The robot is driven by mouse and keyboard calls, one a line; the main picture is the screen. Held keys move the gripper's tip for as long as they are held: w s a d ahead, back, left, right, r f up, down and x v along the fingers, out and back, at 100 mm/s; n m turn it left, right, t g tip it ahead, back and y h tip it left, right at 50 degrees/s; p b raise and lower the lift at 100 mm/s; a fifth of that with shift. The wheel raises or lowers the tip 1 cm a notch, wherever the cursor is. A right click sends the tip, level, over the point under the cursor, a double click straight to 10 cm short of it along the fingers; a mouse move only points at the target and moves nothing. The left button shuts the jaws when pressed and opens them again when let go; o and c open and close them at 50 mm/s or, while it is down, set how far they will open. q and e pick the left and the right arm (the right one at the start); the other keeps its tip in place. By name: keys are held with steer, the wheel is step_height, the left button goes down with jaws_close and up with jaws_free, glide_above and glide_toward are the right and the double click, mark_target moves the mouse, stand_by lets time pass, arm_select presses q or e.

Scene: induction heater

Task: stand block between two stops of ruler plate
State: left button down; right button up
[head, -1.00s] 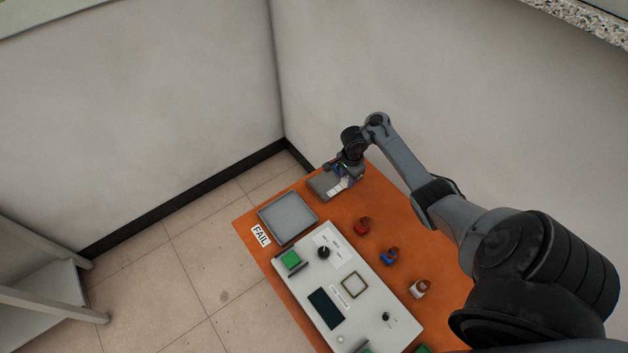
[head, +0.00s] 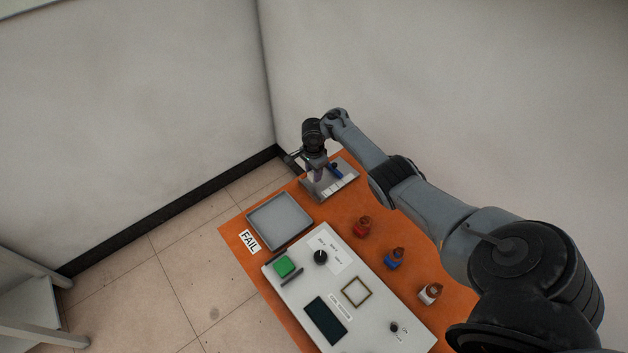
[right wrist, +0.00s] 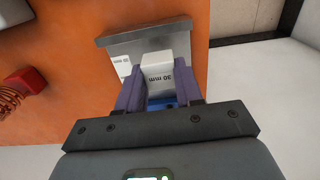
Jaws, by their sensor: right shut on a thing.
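A grey metal ruler plate (head: 348,184) with pale labels lies at the back of the orange table in the head view. In the right wrist view the ruler plate (right wrist: 122,50) shows a raised grey stop along its far edge and part of a label. In the head view the right gripper (head: 316,177) is at the plate's left part. Whether the block touches the plate is unclear. The near stop is hidden. My left gripper is out of view.
A white control panel (head: 345,290) is in front. Red (head: 363,226), blue (head: 394,259) and white (head: 430,293) coil pieces stand at right. A wall is behind the plate.

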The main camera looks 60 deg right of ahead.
step_height(320, 180, down, 4)
steer(key=shift+r+b, duration=0.25)
steer(key=shift+b, duration=0.65)
steer(key=shift+r, duration=0.1)
steer(key=o, duration=1.1)
steer(key=shift+f, duration=0.2)
steer(key=shift+c, duration=0.2)
